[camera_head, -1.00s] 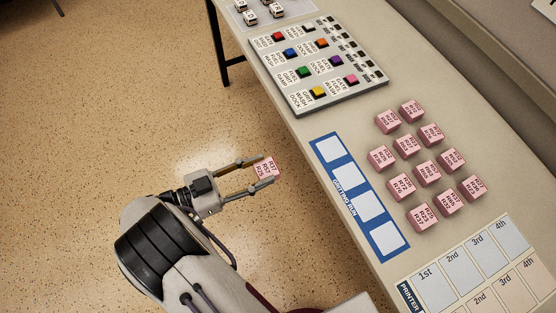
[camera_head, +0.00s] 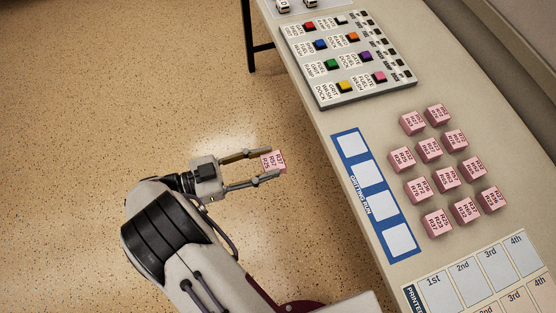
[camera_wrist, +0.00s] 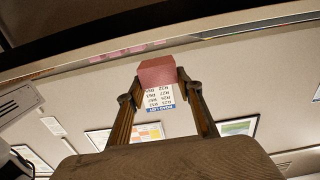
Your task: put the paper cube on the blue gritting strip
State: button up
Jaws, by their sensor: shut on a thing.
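My gripper (camera_head: 276,164) is shut on a pink paper cube (camera_head: 280,160) with dark printed codes on its face. It holds the cube in the air, over the floor to the left of the table in the head view. The held cube (camera_wrist: 157,71) also shows between the fingertips in the wrist view. The blue gritting strip (camera_head: 352,183) lies on the table to the right of my gripper, apart from it. It has several white squares in a row, all bare.
Several pink cubes (camera_head: 446,178) stand in rows on the table right of the strip. A button panel (camera_head: 346,88) lies farther back. A printer sheet (camera_head: 463,279) with numbered boxes is at the front. The table's left edge runs between my gripper and the strip.

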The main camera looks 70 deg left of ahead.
jog(key=shift+w+r, duration=0.15)
jog(key=shift+w, duration=0.3)
jog(key=w+r, duration=0.4)
jog(key=w, duration=0.6)
jog(key=w+r, duration=0.4)
jog(key=w, duration=0.7)
jog(key=shift+r, duration=0.25)
jog(key=shift+w+f, duration=0.1)
send_over(344, 147)
jog(key=shift+f, duration=3.05)
jog(key=shift+f, duration=1.85)
